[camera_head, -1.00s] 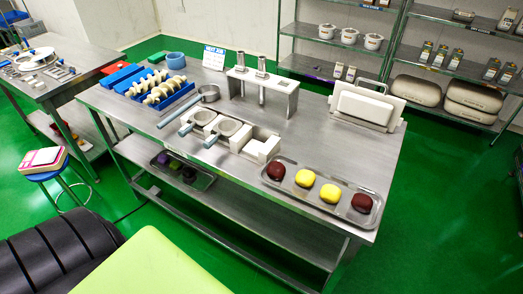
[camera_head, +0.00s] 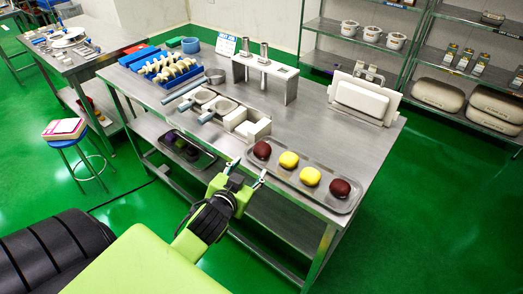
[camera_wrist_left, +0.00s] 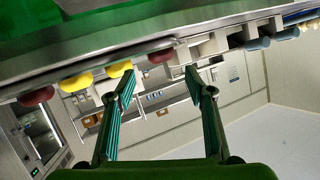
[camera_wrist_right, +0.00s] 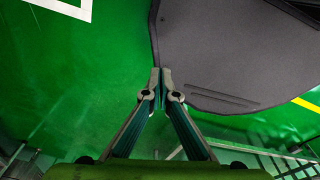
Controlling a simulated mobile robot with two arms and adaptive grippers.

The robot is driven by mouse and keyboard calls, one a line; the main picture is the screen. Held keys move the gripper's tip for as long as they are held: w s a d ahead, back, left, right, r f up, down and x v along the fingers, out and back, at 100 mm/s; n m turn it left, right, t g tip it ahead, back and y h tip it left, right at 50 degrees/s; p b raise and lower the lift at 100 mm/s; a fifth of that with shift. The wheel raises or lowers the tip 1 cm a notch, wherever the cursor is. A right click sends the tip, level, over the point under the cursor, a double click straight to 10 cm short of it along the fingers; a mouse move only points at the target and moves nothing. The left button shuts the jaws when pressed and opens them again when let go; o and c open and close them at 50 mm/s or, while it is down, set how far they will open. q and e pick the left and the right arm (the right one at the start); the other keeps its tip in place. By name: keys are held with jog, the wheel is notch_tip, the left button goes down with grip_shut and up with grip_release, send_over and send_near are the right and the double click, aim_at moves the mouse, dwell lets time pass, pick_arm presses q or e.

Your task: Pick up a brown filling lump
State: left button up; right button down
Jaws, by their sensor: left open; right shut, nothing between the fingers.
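Two brown filling lumps sit on a metal tray (camera_head: 318,191) at the table's front right. One brown lump (camera_head: 262,150) is at the tray's left end, the other brown lump (camera_head: 340,188) at its right end. Both also show in the left wrist view, as the nearer brown lump (camera_wrist_left: 161,56) and the farther brown lump (camera_wrist_left: 36,96). My left gripper (camera_head: 246,172) is open and empty, just in front of the table edge near the tray's left end. My right gripper (camera_wrist_right: 160,72) is shut and empty, seen only in its own wrist view, above the floor.
Two yellow lumps (camera_head: 288,159) (camera_head: 311,176) lie between the brown ones. White block moulds (camera_head: 246,125) stand left of the tray. A white panel on a stand (camera_head: 363,99) is behind it. The table's middle (camera_head: 310,125) is clear.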

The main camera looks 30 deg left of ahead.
aim_at(261, 153)
pick_arm(q)
jog(key=x, duration=0.7)
jog(key=shift+w+d+p, duration=0.1)
jog(key=shift+w+p, duration=0.05)
jog(key=shift+p, duration=0.2)
jog(key=x, duration=0.2)
jog(key=r+p+x, duration=0.1)
jog(key=x, duration=0.1)
jog(key=shift+w+f, duration=0.15)
jog(key=shift+w, duration=0.3)
jog(key=shift+w+a, duration=0.15)
jog(key=shift+a, duration=0.05)
jog(key=shift+f, duration=0.1)
pick_arm(e)
jog(key=shift+d+r, duration=0.7)
jog(key=shift+r, duration=0.3)
jog(key=shift+a, duration=0.1)
pick_arm(q)
jog(key=c, duration=1)
